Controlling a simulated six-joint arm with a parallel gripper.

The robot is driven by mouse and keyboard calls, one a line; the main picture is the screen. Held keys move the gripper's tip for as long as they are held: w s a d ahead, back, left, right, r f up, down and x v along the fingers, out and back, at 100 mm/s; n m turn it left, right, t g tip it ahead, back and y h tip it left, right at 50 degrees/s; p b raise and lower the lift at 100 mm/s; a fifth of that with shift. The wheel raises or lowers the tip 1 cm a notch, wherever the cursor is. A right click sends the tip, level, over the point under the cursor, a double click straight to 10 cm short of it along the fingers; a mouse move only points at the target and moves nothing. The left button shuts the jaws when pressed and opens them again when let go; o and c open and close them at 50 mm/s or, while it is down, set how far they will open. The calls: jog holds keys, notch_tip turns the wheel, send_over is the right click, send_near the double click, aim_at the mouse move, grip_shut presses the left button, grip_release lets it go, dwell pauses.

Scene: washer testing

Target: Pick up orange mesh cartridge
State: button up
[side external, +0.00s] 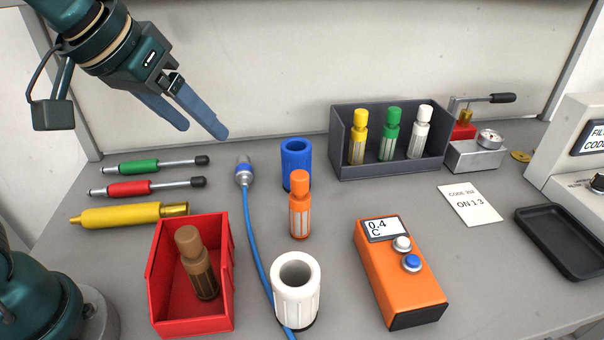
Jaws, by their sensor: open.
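The orange mesh cartridge (299,211) stands upright on the grey table near the middle of the side external view. It has an orange cap and pale mesh windows in its body. My gripper (204,132) is at the upper left, above the table. Its two blue-grey fingers are apart with nothing between them. It is up and to the left of the orange cartridge and does not touch it.
A blue cup (296,160) stands just behind the cartridge, and a white cup (296,298) in front. A blue cable (254,235) runs left of it. A red bin (222,313) holds a brown cartridge. An orange meter (410,280) lies right. A grey rack (375,166) holds yellow, green and white cartridges.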

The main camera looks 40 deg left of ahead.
send_near(299, 175)
jog(key=w+a, duration=0.3)
jog(key=d+f, duration=0.1)
jog(key=f+m+g, duration=0.1)
jog(key=f, duration=0.1)
jog(key=d+f+g, duration=0.1)
jog(key=shift+w+d+f+m, duration=0.2)
jog(key=shift+w+d+m, duration=0.15)
jog(key=shift+m, duration=0.05)
jog(key=x, duration=0.3)
jog(key=shift+w+d+f, duration=0.1)
jog(key=shift+w+f, duration=0.05)
jog(key=shift+f, duration=0.25)
jog(key=shift+w+f, duration=0.2)
jog(key=shift+f, duration=0.25)
jog(key=shift+c, duration=0.3)
grip_shut()
